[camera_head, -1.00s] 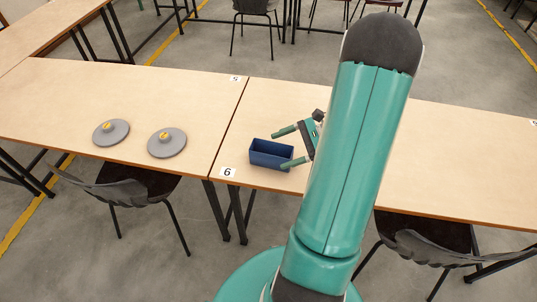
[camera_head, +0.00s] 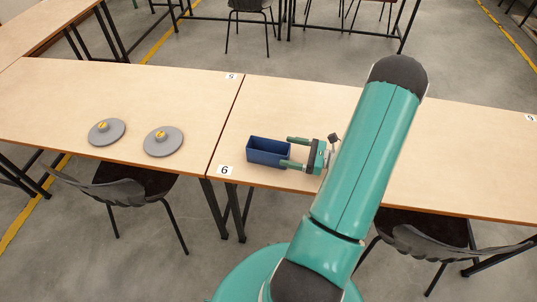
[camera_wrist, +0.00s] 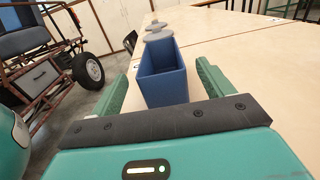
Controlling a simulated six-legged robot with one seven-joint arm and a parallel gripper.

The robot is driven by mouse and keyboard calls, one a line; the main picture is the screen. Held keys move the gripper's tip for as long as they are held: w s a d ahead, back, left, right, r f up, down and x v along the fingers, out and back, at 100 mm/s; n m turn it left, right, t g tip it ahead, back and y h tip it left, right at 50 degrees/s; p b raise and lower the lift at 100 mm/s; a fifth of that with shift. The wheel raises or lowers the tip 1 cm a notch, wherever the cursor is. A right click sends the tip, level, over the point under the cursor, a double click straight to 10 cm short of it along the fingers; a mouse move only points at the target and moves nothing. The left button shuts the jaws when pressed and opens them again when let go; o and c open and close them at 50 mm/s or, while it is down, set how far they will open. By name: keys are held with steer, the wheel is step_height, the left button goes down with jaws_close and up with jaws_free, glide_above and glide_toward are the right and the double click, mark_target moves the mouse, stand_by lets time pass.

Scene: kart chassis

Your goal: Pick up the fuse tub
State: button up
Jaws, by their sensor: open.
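The fuse tub is an open blue box (camera_head: 268,153) standing upright on the table near the label 6. It also shows in the wrist view (camera_wrist: 162,76), straight ahead between my two green fingers. My gripper (camera_head: 290,152) is open and low over the table, at the right end of the tub. In the wrist view my gripper (camera_wrist: 163,88) has a finger on each side of the tub, with a visible gap on the right. I cannot tell whether the fingertips reach past the tub's near end. The inside of the tub looks empty from here.
Chairs stand at the front edge. The wrist view shows a wheeled kart frame (camera_wrist: 45,65) at left. The table (camera_head: 450,165) right of my arm is clear.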

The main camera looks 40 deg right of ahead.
mark_target(275, 148)
steer(key=shift+x, duration=2.75)
steer(key=shift+f, duration=0.1)
steer(key=c, duration=1.1)
